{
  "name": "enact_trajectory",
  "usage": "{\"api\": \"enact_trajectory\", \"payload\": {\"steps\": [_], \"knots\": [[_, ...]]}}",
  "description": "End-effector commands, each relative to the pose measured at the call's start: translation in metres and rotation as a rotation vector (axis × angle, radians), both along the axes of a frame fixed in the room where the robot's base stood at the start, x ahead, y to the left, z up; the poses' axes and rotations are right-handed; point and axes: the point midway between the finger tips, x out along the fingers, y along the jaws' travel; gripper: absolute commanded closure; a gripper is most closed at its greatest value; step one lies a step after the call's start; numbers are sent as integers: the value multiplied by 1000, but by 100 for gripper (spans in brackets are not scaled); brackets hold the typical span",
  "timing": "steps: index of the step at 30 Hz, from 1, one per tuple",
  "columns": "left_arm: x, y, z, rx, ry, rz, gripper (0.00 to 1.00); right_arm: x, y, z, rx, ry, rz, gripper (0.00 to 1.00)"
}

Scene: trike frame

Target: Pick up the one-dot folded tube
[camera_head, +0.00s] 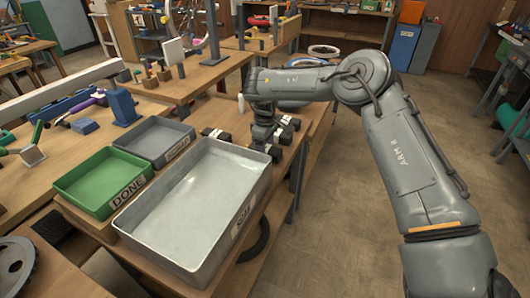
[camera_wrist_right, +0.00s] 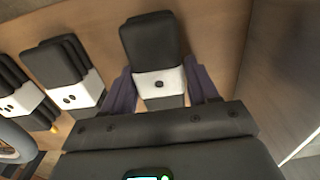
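The one-dot folded tube (camera_wrist_right: 155,45) is black with a white band that bears a single dot. It lies between the two fingers of my right gripper (camera_wrist_right: 160,85) in the right wrist view. The fingers flank the band closely on both sides; whether they press on it I cannot tell. In the head view my right gripper (camera_head: 262,138) reaches down to the table beside the large tray, partly hiding the tubes there. To the left in the wrist view lie another folded tube (camera_wrist_right: 62,60) with two dots and a further banded one (camera_wrist_right: 14,80). My left gripper is out of view.
A large pale-grey tray (camera_head: 150,235) with a label stands in front of the tubes. A green tray (camera_head: 85,208) marked DONE and a smaller grey tray (camera_head: 122,142) stand left of it. All three look empty. The table's right edge is close to the gripper.

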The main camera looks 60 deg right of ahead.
Motion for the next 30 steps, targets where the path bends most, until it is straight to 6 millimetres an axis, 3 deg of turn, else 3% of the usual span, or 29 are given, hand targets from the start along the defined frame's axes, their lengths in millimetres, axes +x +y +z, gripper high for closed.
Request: {"api": "enact_trajectory", "payload": {"steps": [1,7,20,30], "knots": [[0,0,0,0,0,0,57,0,0,0,0,0,0,49],[0,-1,0,-4,0,3,57,0,0,0,0,0,0,80],[0,-3,6,-14,-1,8,57,0,0,8,-1,-1,0,81],[0,-2,29,-6,-1,3,57,-4,-1,49,1,-2,-2,81]]}}
